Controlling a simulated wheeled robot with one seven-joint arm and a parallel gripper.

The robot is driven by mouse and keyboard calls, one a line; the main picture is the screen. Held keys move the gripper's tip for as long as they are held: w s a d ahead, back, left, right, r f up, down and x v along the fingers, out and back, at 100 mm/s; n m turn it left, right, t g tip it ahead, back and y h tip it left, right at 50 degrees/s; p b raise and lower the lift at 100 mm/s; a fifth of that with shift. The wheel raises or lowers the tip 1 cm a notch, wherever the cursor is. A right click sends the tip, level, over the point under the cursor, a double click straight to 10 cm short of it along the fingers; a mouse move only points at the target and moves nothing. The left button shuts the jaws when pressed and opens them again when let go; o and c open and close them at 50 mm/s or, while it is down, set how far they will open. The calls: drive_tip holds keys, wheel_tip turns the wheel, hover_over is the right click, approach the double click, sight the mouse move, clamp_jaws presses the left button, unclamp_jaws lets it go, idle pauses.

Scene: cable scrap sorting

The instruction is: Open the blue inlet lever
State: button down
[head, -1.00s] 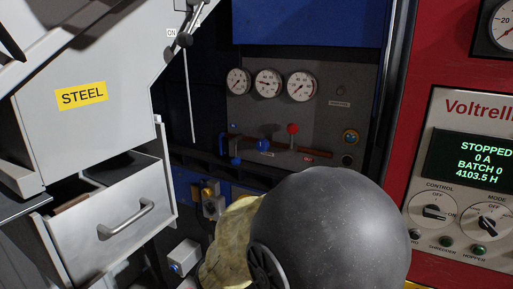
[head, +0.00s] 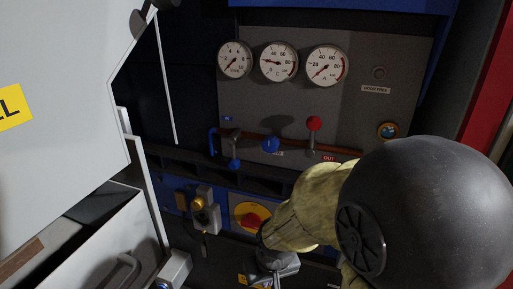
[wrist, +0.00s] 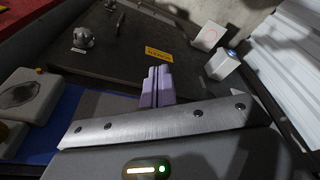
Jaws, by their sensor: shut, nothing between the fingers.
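The inlet lever with a blue ball end (head: 234,164) is on the grey gauge panel in the head view, at its lower left, beside a blue pipe. Its ball hangs at the low end. The outlet lever with a red ball (head: 314,124) stands upright to its right, with a blue round knob (head: 270,145) between them. My gripper is below and right of the blue lever in the head view, with its tips not clear there. In the wrist view my gripper (wrist: 157,72) shows its purple fingers together and empty, pointing toward a dark surface.
Several round gauges (head: 279,62) sit above the levers. A red knob on a yellow plate (head: 251,220) and a grey box with a yellow-brown fitting (head: 198,205) are below. A white cabinet (head: 60,120) and an open drawer (head: 100,255) bound the left. A red cabinet (head: 490,80) is at right.

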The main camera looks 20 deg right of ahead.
drive_tip(key=w+r+m+t+p, duration=0.1)
drive_tip(key=w+r+m+p, duration=0.1)
drive_tip(key=r, duration=0.8)
drive_tip(key=w+d+r+m+t+p, duration=0.1)
drive_tip(key=w+r+m+p, duration=0.2)
drive_tip(key=w+r, duration=0.3)
drive_tip(key=w+d+r+m+t+p, duration=0.1)
drive_tip(key=w+r+m+p, duration=0.2)
drive_tip(key=r, duration=1.3)
drive_tip(key=shift+w+r+p, duration=0.15)
drive_tip(key=shift+w+p, duration=0.4)
drive_tip(key=shift+p, duration=0.3)
drive_tip(key=w+a+p+x, duration=0.1)
drive_tip(key=p+x, duration=0.3)
drive_tip(key=x, duration=0.8)
drive_tip(key=shift+a+t, duration=0.3)
drive_tip(key=shift+r, duration=0.15)
